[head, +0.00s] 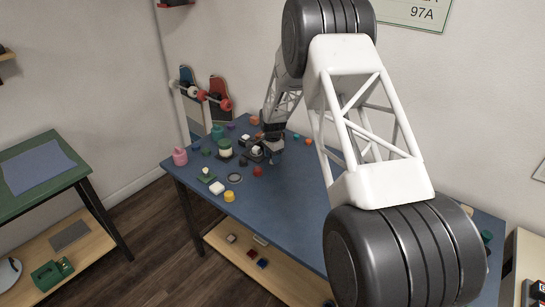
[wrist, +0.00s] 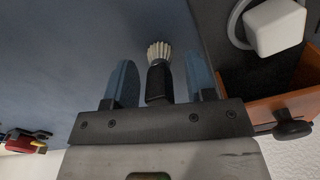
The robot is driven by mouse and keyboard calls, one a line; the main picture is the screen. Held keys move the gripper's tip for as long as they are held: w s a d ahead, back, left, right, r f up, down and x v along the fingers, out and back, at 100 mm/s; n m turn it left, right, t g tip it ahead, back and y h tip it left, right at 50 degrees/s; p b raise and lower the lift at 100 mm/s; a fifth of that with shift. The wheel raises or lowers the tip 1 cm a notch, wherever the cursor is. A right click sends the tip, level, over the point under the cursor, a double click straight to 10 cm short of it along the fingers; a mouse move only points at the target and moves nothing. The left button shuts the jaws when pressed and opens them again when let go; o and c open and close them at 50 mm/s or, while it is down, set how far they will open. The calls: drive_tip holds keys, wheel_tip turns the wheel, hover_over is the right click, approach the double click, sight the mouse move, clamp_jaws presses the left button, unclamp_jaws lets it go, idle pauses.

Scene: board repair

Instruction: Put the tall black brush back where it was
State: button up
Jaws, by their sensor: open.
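The black brush (wrist: 158,80) with cream bristles shows in the wrist view, between the two blue fingers of my gripper (wrist: 160,64). The fingers are open, with a visible gap on each side of the handle. In the head view my gripper (head: 273,152) is low over the far left part of the blue table (head: 285,210). I cannot make out the brush in the head view.
In the wrist view an orange-brown drawer (wrist: 262,110) with a black knob lies close at right, near a white block (wrist: 275,25). A red object (wrist: 25,142) is at lower left. In the head view, several small items crowd the table's left, including a yellow one (head: 229,196).

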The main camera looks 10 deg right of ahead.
wheel_tip(320, 180, up, 12)
drive_tip(key=shift+r, duration=0.1)
idle(0.6)
idle(0.4)
drive_tip(key=s+d+r+n+t, duration=0.1)
drive_tip(key=s+d+r+n, duration=0.15)
drive_tip(key=s+r, duration=1.05)
drive_tip(key=s+d+r+n, duration=0.2)
drive_tip(key=s+r+n, duration=0.2)
drive_tip(key=s+r, duration=0.95)
drive_tip(key=s+d+f+n, duration=0.1)
drive_tip(key=s+f+n, duration=0.1)
drive_tip(key=s, duration=1.5)
drive_tip(key=s+d+f+n+t, duration=0.1)
drive_tip(key=s+n, duration=0.3)
drive_tip(key=s, duration=1.4)
drive_tip(key=shift+f+t, duration=0.3)
drive_tip(key=shift+f, duration=0.2)
